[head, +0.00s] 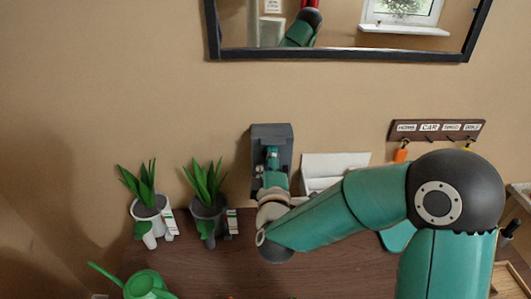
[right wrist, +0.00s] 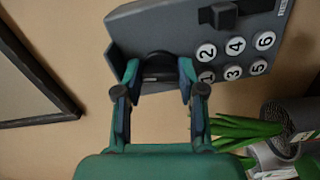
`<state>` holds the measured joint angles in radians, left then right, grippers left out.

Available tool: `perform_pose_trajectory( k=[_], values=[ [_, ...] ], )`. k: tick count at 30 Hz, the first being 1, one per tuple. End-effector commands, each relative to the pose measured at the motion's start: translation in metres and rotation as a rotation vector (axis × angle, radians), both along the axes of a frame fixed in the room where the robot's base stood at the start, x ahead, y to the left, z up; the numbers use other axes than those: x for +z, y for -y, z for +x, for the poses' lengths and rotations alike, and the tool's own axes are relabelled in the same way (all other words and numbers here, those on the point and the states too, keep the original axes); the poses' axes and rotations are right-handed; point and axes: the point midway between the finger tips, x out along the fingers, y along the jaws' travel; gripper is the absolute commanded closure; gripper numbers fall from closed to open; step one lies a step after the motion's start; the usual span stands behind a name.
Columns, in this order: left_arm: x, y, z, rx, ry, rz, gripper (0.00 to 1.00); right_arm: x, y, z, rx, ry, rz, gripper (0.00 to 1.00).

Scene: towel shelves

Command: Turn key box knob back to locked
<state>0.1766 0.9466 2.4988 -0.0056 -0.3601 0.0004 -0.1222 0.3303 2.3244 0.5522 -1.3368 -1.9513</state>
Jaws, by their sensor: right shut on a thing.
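The grey key box (head: 271,131) is fixed to the wall above the brown table. In the right wrist view the key box (right wrist: 135,31) appears tilted, with round numbered buttons (right wrist: 234,54) on its face. Its dark knob (right wrist: 158,66) sits between the fingertips of my right gripper (right wrist: 158,80). In the head view my right gripper (head: 272,157) reaches up to the lower front of the box and hides the knob there. The fingers are shut on the knob. I cannot read a locked or unlocked mark. My left gripper is not in view.
Two potted plants (head: 151,208) (head: 207,212) stand left of the box, with a green watering can (head: 146,284) in front. A dark-framed mirror (head: 340,54) hangs above.

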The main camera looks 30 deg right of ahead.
Motion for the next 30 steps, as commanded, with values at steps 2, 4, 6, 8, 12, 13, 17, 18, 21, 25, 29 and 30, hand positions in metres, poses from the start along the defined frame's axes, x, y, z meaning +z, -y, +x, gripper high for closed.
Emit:
perform_pose_trajectory(
  k=[2,4,6,8,12,13,17,18,21,25,29,30],
  values=[
    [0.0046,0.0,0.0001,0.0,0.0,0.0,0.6,0.0019,-0.0009,0.0004,0.003,-0.022,-0.048,0.96],
    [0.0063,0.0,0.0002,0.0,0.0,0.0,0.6,0.0016,-0.0009,0.0004,0.002,-0.04,-0.084,0.96],
    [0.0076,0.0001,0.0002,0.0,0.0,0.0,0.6,0.0014,-0.0011,0.0004,0.003,-0.054,-0.115,0.96],
    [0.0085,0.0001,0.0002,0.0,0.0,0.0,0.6,0.0013,-0.0011,0.0004,0.003,-0.064,-0.136,0.96],
    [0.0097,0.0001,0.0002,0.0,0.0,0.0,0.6,0.001,-0.0013,0.0004,0.004,-0.079,-0.169,0.96],
    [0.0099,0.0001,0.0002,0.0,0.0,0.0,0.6,0.0009,-0.0013,0.0004,0.004,-0.081,-0.173,0.96],
    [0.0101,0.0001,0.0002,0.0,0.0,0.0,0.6,0.0005,-0.0014,0.0004,0.004,-0.086,-0.183,0.96],
    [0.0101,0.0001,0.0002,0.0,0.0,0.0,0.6,0.0004,-0.0014,0.0004,0.004,-0.086,-0.184,0.96],
    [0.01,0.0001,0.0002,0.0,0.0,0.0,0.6,0.0003,-0.0015,0.0004,0.004,-0.088,-0.184,0.96],
    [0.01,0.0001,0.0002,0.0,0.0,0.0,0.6,0.0002,-0.0015,0.0004,0.004,-0.088,-0.184,0.96],
    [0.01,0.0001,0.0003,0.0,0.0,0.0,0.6,0.0001,-0.0014,0.0004,0.003,-0.087,-0.183,0.51],
    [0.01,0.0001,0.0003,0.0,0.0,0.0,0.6,0.0,-0.0013,0.0004,0.003,-0.087,-0.183,0.44]
  ],
)
